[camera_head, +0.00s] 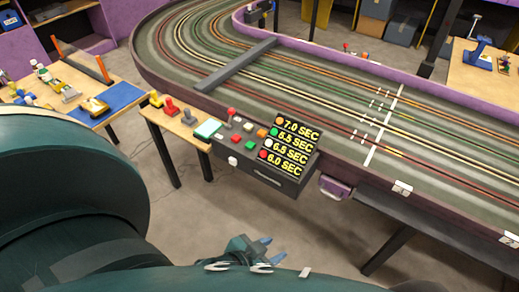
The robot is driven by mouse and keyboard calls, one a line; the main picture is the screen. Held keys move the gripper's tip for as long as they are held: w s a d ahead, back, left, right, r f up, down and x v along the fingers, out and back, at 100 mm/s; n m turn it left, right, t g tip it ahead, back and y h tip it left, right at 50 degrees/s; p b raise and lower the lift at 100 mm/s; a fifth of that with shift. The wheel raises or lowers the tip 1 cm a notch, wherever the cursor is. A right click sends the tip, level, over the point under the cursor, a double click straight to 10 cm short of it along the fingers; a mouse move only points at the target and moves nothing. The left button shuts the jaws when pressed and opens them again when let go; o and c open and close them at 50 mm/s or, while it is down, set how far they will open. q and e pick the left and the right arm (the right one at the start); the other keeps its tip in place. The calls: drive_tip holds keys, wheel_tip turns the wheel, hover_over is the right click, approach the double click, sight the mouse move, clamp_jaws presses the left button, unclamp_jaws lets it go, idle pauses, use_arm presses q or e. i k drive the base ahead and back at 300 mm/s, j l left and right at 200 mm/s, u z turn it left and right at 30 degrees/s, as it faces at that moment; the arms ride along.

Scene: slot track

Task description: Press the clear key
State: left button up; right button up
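A dark control console (290,182) stands against the track's near edge. Its top carries a red-knobbed lever (231,112), several small coloured keys, including a green key (250,145) and a red key (237,138), and a display (290,146) with yellow lap times. Key labels are too small to read, so I cannot tell which is the clear key. My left gripper (272,249) is low in the picture, below and apart from the console. Its two blue fingertips are spread with nothing between them. My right gripper is not in view.
The slot track (330,100) runs behind the console, crossed by a grey bridge (236,66). A wooden side table (178,124) with coloured controllers adjoins the console's left. A workbench with a blue mat (112,103) is further left. Floor in front of the console is clear.

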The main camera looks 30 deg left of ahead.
sight(232, 161)
drive_tip(key=u, duration=1.35)
